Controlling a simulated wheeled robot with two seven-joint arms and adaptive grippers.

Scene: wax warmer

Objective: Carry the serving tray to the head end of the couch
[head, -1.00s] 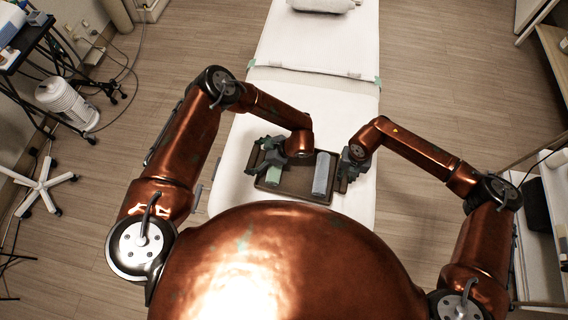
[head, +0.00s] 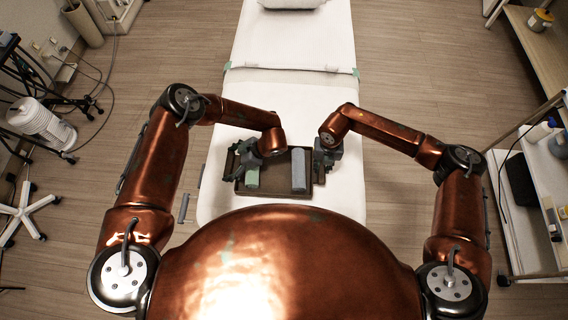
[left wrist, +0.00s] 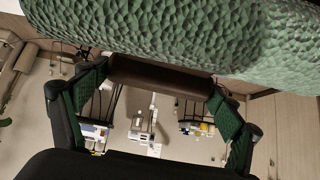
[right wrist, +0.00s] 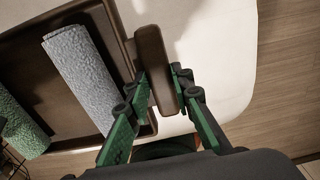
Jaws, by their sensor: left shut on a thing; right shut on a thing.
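The brown serving tray (head: 275,181) is over the near part of the white couch (head: 297,98). I cannot tell whether it is clear of the surface. A rolled green towel (head: 252,174) lies on its left side and a rolled grey towel (head: 299,170) on its right. My left gripper (head: 241,157) is shut on the left handle, which shows in the left wrist view (left wrist: 160,76) under the large green towel. My right gripper (head: 327,156) is shut on the right handle, which shows in the right wrist view (right wrist: 154,72) between the fingers.
A pillow (head: 292,3) lies at the far end of the couch. A white heater-like cylinder (head: 42,122) and a stool base (head: 20,213) stand on the left. Shelving (head: 535,45) and a trolley (head: 520,215) stand on the right. Floor shows on both sides of the couch.

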